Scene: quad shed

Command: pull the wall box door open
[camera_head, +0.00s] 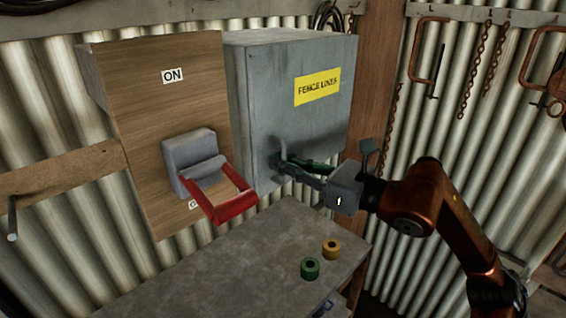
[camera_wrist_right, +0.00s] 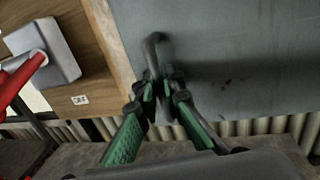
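The grey wall box (camera_head: 240,110) hangs on the corrugated wall. Its door (camera_head: 310,125) bears a yellow "FENCE LINES" label and looks shut, flush with the box. The door handle (camera_head: 284,153) is a grey upright bar low on the door's left side. It also shows in the right wrist view (camera_wrist_right: 154,52). My right gripper (camera_head: 284,165) reaches in from the right at the handle's lower part. In the wrist view its green-padded fingers (camera_wrist_right: 163,91) stand on either side of the handle, close against it. My left gripper is not in view.
Left of the box, a wooden board (camera_head: 140,110) carries a switch with a red lever (camera_head: 232,207) sticking out. A grey bench (camera_head: 215,265) below holds a green roll (camera_head: 310,268) and a yellow roll (camera_head: 331,250). Chains and clamps (camera_head: 428,60) hang at the right.

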